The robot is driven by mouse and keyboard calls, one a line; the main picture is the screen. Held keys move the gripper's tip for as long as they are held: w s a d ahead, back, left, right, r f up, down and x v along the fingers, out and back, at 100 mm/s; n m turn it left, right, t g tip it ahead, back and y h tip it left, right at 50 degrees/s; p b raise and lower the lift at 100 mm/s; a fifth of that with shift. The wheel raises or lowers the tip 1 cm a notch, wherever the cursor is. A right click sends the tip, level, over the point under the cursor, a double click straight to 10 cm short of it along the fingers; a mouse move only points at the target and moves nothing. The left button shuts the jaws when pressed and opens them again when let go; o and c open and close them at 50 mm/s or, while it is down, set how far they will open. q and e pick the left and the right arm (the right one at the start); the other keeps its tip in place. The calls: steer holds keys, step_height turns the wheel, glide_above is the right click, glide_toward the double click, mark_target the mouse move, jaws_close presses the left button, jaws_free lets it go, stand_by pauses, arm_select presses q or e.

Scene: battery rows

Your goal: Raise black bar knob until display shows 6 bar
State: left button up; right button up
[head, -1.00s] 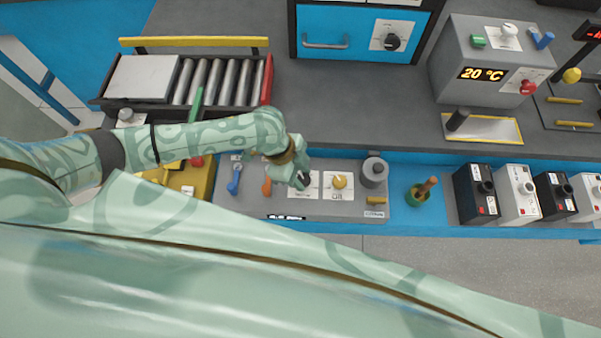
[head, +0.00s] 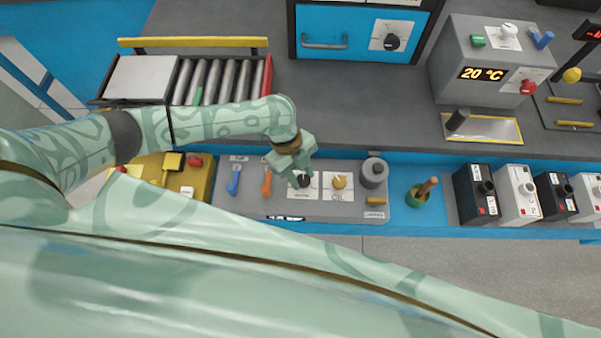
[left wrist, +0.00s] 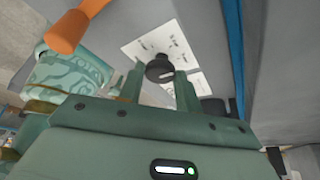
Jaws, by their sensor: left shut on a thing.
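The black knob (head: 304,181) stands on a white label card on the grey panel (head: 260,207). In the left wrist view the black knob (left wrist: 159,68) sits between the two fingertips. My left gripper (head: 300,176) reaches down over it and is shut on it. A small display (head: 284,217) at the panel's front edge is mostly covered by my own body, and its reading cannot be made out. My right gripper is not in view.
Left of the knob stand an orange lever (head: 266,184) and a blue lever (head: 233,182). A yellow knob (head: 339,182) is just right, then a grey cylinder (head: 374,172). A 20 °C display (head: 482,74) is on another box.

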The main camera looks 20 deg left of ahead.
arm_select(q)
steer(key=m+g, duration=0.1)
steer(key=m, duration=0.2)
steer(key=m+y, duration=0.1)
steer(key=m, duration=0.1)
steer(key=shift+w+d+m+g+b, duration=0.2)
steer(key=shift+m+g+b, duration=0.15)
steer(key=shift+m+g, duration=0.05)
stand_by(0.4)
steer(key=o, duration=1)
steer(key=shift+c, duration=0.2)
steer(key=p+v, duration=0.3)
steer(key=v, duration=1.3)
steer(key=shift+d+r+p, duration=0.2)
steer(key=shift+d+p, duration=0.05)
steer(key=shift+p, duration=0.1)
